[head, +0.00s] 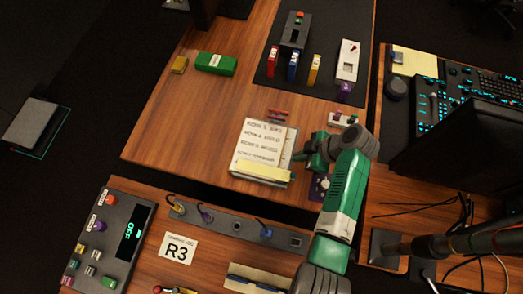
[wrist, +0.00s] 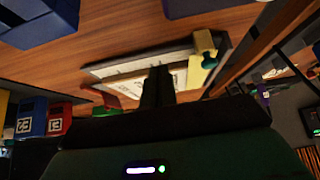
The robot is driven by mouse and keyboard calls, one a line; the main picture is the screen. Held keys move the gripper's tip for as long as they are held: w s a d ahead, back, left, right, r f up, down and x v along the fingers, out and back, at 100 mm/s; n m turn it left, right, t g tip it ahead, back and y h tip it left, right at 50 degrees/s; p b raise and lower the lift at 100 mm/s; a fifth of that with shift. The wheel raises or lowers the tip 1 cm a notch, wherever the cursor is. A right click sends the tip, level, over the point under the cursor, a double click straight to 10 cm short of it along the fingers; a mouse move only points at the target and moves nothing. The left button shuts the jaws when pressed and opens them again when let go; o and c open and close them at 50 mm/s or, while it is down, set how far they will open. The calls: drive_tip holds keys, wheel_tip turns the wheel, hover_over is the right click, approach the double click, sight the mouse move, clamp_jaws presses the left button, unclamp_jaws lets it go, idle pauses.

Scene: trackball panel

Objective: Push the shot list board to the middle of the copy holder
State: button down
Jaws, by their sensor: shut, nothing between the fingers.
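The shot list board (head: 262,143), a pale sheet with several lines of dark writing, lies on the copy holder (head: 262,171), whose yellow ledge runs along the near side. My gripper (head: 298,157) is at the right edge of the board, low beside it; I cannot tell whether it touches. In the wrist view my shut fingers (wrist: 158,86) are empty and point toward the board (wrist: 180,76), overlapping it in the picture. The yellow ledge (wrist: 203,66) is to the right there. My fingers hide part of the board.
Red, blue and yellow upright blocks (head: 292,66) stand on a dark mat behind. A green block (head: 215,63) lies at the back left. A control panel (head: 110,235) and the R3 card (head: 178,248) are on the near desk. The wood left of the holder is clear.

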approach(256, 150)
drive_tip(key=x, duration=0.5)
drive_tip(key=shift+w+a+b, duration=0.1)
drive_tip(key=shift+a+b, duration=0.2)
drive_tip(key=shift+b, duration=0.05)
drive_tip(key=shift+b+x, duration=0.5)
drive_tip(key=shift+x, duration=0.25)
drive_tip(key=shift+d+f, duration=0.15)
drive_tip(key=shift+f, duration=0.1)
